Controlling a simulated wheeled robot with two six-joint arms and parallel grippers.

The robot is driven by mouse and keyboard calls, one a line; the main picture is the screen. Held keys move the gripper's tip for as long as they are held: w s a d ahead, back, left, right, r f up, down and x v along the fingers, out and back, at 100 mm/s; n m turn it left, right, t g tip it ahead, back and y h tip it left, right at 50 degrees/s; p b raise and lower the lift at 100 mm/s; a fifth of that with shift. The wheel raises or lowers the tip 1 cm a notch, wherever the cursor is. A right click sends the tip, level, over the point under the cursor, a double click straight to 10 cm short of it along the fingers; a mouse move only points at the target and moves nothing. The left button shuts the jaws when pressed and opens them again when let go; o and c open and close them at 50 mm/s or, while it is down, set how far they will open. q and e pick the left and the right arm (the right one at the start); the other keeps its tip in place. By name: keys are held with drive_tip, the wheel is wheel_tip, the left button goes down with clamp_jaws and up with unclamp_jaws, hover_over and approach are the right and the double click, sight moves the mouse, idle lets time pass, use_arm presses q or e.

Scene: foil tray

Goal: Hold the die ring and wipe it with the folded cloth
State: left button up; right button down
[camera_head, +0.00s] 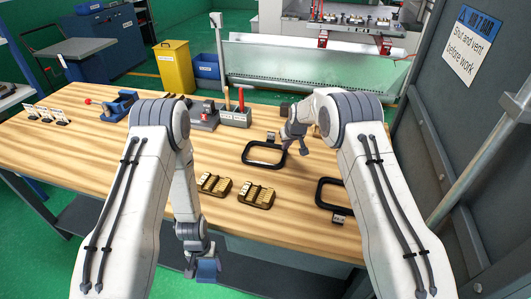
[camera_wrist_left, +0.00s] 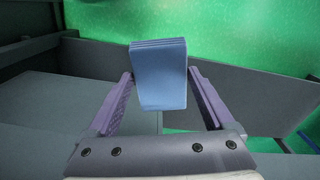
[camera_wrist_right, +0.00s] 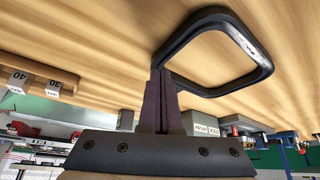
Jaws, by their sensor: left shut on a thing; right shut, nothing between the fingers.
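Two black rounded-rectangle rings lie on the wooden table, a farther one (camera_head: 247,160) and a nearer right one (camera_head: 319,196); I cannot tell which is the die ring. My right gripper (camera_head: 305,150) is shut and empty, just right of the farther ring. In the right wrist view its closed fingers (camera_wrist_right: 163,78) overlap the edge of that ring (camera_wrist_right: 262,55); I cannot tell if they touch it. My left gripper (camera_wrist_left: 160,76) is shut on the blue folded cloth (camera_wrist_left: 160,95), held beyond the table's front edge. The cloth hangs low in the head view (camera_head: 208,269).
Two gold slotted blocks (camera_head: 257,195) lie at the table's middle front. A grey holder with upright handles (camera_head: 235,118), a blue tool (camera_head: 119,106) and small white cards (camera_head: 46,115) stand farther back and left. A grey cabinet wall (camera_head: 455,110) bounds the right. The table's left front is clear.

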use_arm(q)
drive_tip(key=shift+f+b, duration=0.4)
use_arm(e)
drive_tip(key=shift+f, duration=0.5)
use_arm(q)
drive_tip(key=shift+r, duration=0.1)
use_arm(e)
drive_tip(key=shift+r, duration=0.1)
use_arm(q)
drive_tip(key=shift+r+p, duration=1.55)
drive_tip(key=shift+p, duration=0.1)
use_arm(e)
drive_tip(key=shift+r, duration=2.85)
drive_tip(key=shift+r, duration=0.15)
